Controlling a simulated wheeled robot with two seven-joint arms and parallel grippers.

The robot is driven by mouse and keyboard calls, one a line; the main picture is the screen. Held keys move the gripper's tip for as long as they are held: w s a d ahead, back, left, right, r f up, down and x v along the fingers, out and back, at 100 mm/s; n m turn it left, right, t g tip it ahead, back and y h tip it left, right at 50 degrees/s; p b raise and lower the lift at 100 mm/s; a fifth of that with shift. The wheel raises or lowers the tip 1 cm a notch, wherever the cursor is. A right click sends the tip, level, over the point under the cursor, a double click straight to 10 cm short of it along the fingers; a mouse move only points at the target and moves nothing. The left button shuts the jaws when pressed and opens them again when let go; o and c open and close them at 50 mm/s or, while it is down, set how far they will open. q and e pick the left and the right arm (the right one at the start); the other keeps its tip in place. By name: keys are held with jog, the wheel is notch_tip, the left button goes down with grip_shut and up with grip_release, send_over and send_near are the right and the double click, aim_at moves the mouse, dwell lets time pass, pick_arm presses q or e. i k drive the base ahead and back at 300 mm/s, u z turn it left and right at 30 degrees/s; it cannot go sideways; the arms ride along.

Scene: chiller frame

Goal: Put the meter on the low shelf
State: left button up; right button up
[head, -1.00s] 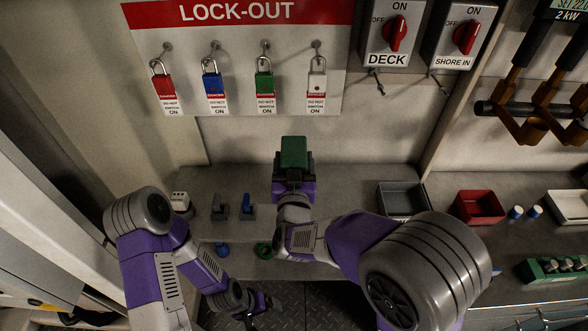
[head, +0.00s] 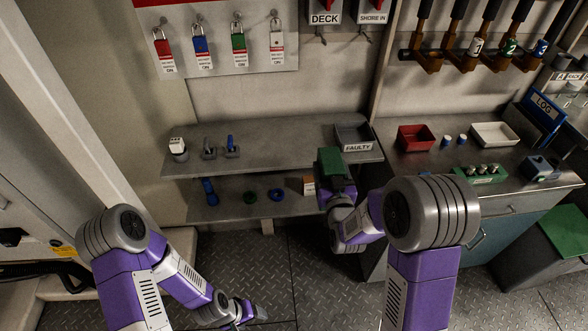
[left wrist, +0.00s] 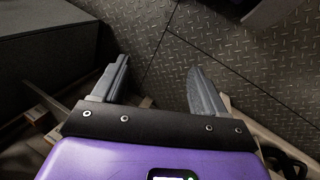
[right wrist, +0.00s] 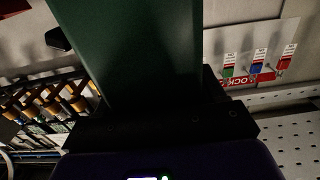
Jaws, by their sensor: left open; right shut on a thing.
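The meter is a dark green block (head: 330,162) in my right gripper (head: 338,186), which is shut on it. In the head view it stands in front of the right end of the upper shelf, below the FAULTY tray. In the right wrist view the meter (right wrist: 135,50) fills the middle and hides the fingertips. The low shelf (head: 265,209) runs under the upper shelf; its right end is hidden behind the meter and my right arm. My left gripper (head: 256,311) is open and empty, low over the floor; its spread fingers show in the left wrist view (left wrist: 155,85).
The low shelf holds a blue item (head: 209,191), a green ring (head: 249,196), a blue ring (head: 277,194) and a small orange-white box (head: 308,185). The upper shelf (head: 280,143) overhangs it. The FAULTY tray (head: 353,138) stands at its right end. A steel counter (head: 420,170) lies right.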

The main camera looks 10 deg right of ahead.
aim_at(233, 198)
jog(key=u, duration=2.25)
jog(key=k, duration=0.6)
jog(key=z, duration=1.25)
jog(key=i, duration=1.3)
jog(key=u, duration=0.05)
